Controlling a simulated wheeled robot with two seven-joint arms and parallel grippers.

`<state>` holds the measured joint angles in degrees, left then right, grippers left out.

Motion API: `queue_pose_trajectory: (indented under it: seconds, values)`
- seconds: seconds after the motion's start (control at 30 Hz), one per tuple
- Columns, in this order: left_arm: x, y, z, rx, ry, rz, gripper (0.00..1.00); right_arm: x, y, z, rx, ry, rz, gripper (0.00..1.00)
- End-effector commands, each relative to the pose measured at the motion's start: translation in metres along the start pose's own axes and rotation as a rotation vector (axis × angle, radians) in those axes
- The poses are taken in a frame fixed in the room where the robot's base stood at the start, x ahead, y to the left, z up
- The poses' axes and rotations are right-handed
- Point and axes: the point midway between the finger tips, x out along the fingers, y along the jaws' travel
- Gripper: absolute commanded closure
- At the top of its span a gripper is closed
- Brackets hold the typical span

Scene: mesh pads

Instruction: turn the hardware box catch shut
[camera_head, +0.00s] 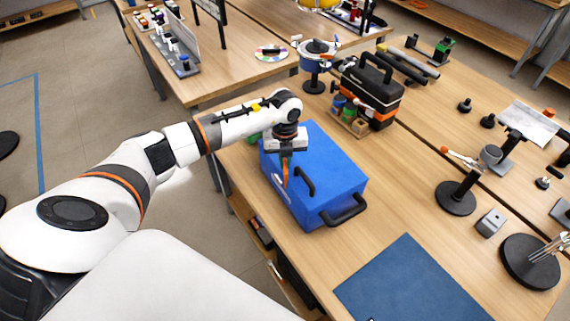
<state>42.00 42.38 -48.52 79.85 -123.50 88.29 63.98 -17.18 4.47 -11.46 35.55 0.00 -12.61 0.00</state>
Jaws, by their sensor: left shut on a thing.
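The blue hardware box (330,168) sits on the wooden table near its left edge, with its lid down. It has a black handle on top and another black handle (345,213) at its near right side. My left gripper (285,180) points down at the box's left front side. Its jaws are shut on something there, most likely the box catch. The catch itself is small and mostly hidden by the fingers, so its turn angle cannot be told. My right gripper is out of view.
A black toolbox (374,92) with an orange band and a small rack of jars (349,118) stand behind the box. A blue mat (412,284) lies flat in front. Black-based stands (455,198) are at the right. The table between is clear.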

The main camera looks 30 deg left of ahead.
Motion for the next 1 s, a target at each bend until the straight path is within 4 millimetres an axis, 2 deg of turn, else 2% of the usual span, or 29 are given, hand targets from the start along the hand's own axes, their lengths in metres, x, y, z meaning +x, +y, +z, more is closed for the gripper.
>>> queue_pose_trajectory:
  seconds: [0.03, 0.1, 1.0]
  values:
    - [0.003, 0.000, -0.001, 0.044, 0.004, 0.001, 1.00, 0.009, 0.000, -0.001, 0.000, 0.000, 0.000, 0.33]
    - [0.003, 0.000, -0.002, 0.110, 0.005, 0.000, 1.00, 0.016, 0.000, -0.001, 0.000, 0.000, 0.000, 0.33]
    - [0.002, 0.000, -0.001, 0.931, 0.005, 0.001, 1.00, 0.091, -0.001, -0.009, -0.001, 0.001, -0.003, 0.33]
